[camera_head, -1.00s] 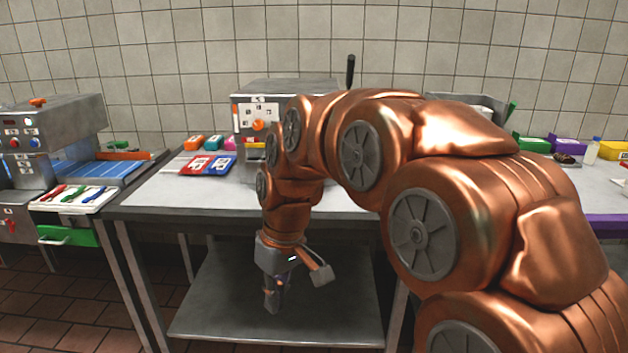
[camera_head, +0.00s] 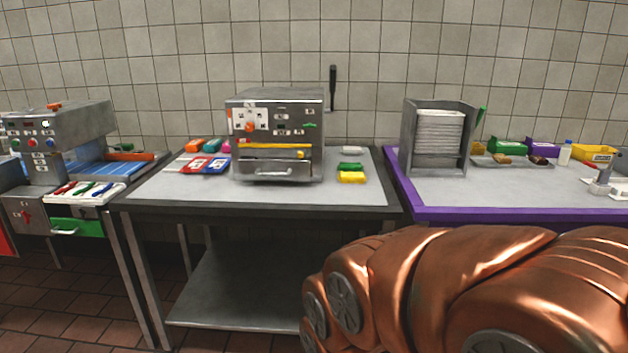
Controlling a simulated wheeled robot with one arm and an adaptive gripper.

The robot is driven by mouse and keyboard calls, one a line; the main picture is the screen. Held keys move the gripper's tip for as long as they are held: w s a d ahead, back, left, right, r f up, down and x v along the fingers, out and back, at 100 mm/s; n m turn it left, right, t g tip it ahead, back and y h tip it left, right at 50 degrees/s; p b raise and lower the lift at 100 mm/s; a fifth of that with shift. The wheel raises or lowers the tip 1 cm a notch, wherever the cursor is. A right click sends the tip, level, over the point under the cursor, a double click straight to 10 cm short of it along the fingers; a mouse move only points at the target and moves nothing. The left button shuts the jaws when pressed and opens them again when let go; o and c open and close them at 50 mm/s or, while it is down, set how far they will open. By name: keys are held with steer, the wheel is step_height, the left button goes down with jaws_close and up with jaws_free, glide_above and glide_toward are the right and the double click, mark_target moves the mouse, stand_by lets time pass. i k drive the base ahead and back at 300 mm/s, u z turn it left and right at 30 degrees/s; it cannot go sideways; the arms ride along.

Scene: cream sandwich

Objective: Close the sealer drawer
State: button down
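A metal box machine (camera_head: 305,115) with an orange knob, a lever and a yellow bar stands on the middle table; it may be the sealer. A drawer front with a pale handle (camera_head: 264,173) is at its base and looks about flush with the body. Another machine (camera_head: 75,122) stands at the left, with a green drawer (camera_head: 82,228) low on its front. I cannot tell for sure which drawer is the sealer's. My copper arm is at the lower right, and its gripper is outside the frame.
The middle table (camera_head: 165,190) holds red and blue cards (camera_head: 205,165) and green and yellow blocks (camera_head: 351,177). A purple-edged table (camera_head: 520,213) at the right bears a metal rack (camera_head: 437,140) and a tray. A lower shelf (camera_head: 240,290) is empty.

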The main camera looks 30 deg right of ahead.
mark_target(264, 167)
steer(key=z, duration=1.15)
steer(key=i, duration=0.7)
steer(key=u, duration=1.5)
